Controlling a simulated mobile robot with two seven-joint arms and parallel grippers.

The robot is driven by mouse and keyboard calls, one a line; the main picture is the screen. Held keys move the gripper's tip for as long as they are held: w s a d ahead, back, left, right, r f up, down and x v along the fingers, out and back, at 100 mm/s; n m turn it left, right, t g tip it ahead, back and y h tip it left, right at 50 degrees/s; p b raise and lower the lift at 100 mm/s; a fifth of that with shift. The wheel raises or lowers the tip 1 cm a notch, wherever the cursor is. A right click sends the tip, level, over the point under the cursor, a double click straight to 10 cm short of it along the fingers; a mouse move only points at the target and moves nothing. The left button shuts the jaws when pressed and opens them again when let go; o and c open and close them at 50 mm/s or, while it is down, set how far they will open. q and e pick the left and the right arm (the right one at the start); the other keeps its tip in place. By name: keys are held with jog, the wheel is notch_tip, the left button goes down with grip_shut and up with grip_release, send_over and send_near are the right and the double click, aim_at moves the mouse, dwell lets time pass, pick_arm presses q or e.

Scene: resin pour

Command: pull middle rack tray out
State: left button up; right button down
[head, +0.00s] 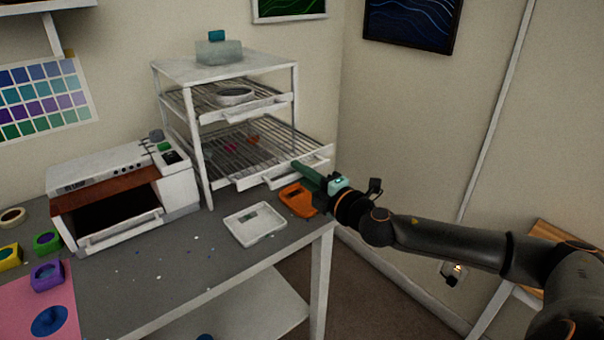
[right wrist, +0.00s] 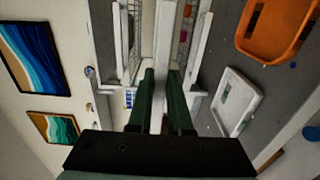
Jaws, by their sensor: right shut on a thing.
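A white metal rack (head: 222,70) stands on the grey table, with two wire trays showing. The upper wire tray (head: 265,107) carries a round dish (head: 235,96). The lower wire tray (head: 290,150) sticks out past the front posts and holds small pink and orange pieces; I take it as the middle tray. My right gripper (head: 298,166) is at this tray's front handle. In the right wrist view, the green fingers (right wrist: 163,75) are shut on a white bar (right wrist: 157,118), which is the handle. Part of the handle is hidden by the fingers. My left gripper is out of view.
An orange tray (head: 298,201) and a white shallow tray (head: 254,232) lie on the table (head: 190,255) below and in front of the rack. A white machine (head: 120,190) stands left of the rack. The floor right of the table is open.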

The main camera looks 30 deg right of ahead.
jog(key=c, duration=0.8)
grip_release()
jog(key=shift+c, duration=0.2)
jog(key=s+p, duration=0.3)
jog(key=s, duration=0.9)
jog(key=shift+s+d, duration=0.2)
jog(key=shift+d, duration=0.25)
